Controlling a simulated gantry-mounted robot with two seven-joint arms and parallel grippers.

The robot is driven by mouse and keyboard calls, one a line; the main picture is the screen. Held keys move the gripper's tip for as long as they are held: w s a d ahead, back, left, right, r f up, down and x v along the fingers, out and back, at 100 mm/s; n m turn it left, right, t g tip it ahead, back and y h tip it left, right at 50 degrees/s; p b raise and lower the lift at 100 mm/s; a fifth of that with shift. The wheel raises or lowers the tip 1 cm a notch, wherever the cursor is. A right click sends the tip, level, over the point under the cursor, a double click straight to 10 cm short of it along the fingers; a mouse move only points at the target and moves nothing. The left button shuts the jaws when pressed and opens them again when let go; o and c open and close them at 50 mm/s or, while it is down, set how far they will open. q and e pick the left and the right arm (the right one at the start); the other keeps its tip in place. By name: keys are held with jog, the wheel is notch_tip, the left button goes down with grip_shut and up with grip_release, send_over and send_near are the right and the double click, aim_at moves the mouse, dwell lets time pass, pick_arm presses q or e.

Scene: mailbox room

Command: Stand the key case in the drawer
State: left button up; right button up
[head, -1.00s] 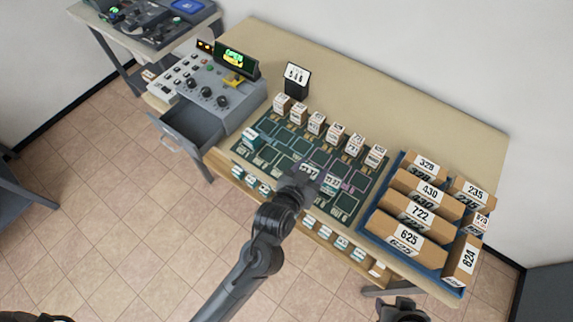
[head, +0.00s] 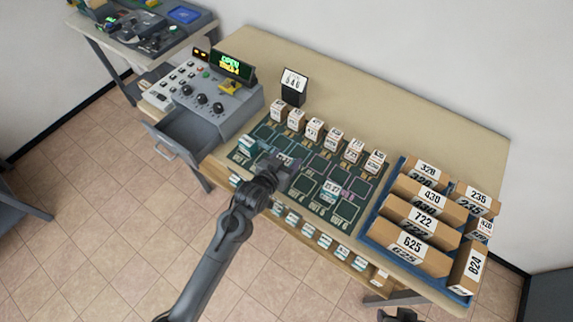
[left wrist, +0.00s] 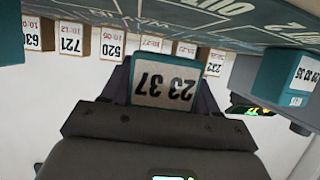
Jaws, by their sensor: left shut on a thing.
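My left gripper (head: 285,163) is over the dark green sorting mat (head: 325,165) on the table. In the left wrist view it is shut on a teal case (left wrist: 165,88) with a pale label reading 23 37, upside down there. The held case is mostly hidden by the gripper in the head view. A second teal case (head: 247,144) stands on the mat to the left, and also shows in the left wrist view (left wrist: 290,80). The grey drawer (head: 188,137) under the control console is pulled open. My right gripper (head: 398,314) is cut off at the bottom edge.
The console (head: 212,92) with knobs stands on the table above the drawer. Small numbered boxes (head: 315,128) line the mat's back edge. A blue tray (head: 372,226) with several numbered cartons is at the right. Another white-labelled item (head: 331,189) is on the mat.

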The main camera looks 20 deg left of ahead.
aim_at(287, 166)
pick_arm(q)
notch_tip(287, 166, down, 2)
jog(key=shift+f+p, duration=0.2)
jog(key=shift+p, duration=0.2)
jog(key=shift+f, duration=0.1)
jog(key=shift+f, duration=0.2)
jog(key=o, duration=1.1)
